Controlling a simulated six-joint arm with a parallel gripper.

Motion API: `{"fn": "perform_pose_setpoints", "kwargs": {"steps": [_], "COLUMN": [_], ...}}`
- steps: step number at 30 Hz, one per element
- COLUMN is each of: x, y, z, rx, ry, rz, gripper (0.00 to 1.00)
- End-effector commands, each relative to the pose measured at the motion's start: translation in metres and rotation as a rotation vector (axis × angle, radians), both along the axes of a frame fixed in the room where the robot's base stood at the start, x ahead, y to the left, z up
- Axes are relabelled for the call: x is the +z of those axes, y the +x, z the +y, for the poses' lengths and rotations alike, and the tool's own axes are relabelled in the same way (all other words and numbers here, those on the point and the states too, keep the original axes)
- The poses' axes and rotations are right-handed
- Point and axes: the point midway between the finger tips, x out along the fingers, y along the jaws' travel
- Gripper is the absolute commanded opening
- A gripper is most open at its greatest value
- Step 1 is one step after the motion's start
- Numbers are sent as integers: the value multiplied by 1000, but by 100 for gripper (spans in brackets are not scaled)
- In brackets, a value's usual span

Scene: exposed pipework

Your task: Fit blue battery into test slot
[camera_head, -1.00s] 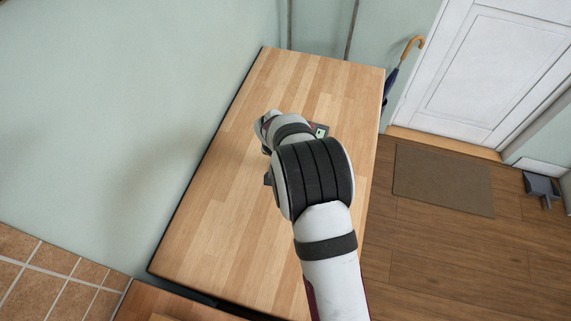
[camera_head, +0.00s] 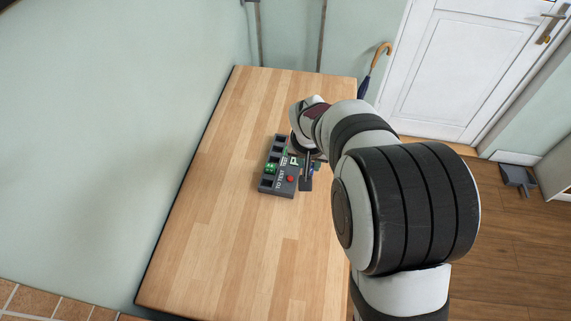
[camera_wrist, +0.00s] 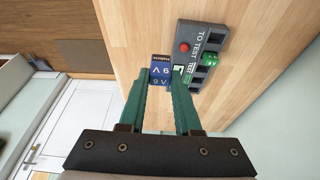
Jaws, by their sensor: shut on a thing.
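The blue battery (camera_wrist: 161,71), marked 9 V with a dark end, is between the green fingertips of my gripper (camera_wrist: 160,80) in the wrist view. My gripper is shut on it. The grey tester (camera_head: 279,168), marked TO TEST, lies on the table with a row of dark slots along its far side from my gripper. It also shows in the wrist view (camera_wrist: 189,33), to the right of the battery. A green battery (camera_head: 271,168) sits in one slot. In the head view my gripper is at the tester's right side, and my wrist partly hides the battery.
The wooden table (camera_head: 210,240) is clear to the left of the tester and in front of it. A pale wall (camera_head: 110,130) runs along its left side. An umbrella (camera_head: 374,68) hangs beyond the far right corner, near a white door (camera_head: 460,70).

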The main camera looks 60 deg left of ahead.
Motion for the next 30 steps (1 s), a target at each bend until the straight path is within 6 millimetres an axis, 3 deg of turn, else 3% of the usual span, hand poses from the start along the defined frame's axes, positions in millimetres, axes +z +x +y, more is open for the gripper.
{"fn": "perform_pose_setpoints", "kwargs": {"steps": [6, 10, 21, 26, 30], "x": [5, 3, -57, -69, -96], "y": [42, 53, -3, -11, -11], "z": [28, 46, 128, 138, 137], "rx": [-3, 0, 2, -1, -2], "ry": [0, -1, -1, -1, -3], "rz": [-4, -2, -3, -3, -2], "gripper": [0, 0, 0, 0, 0]}}
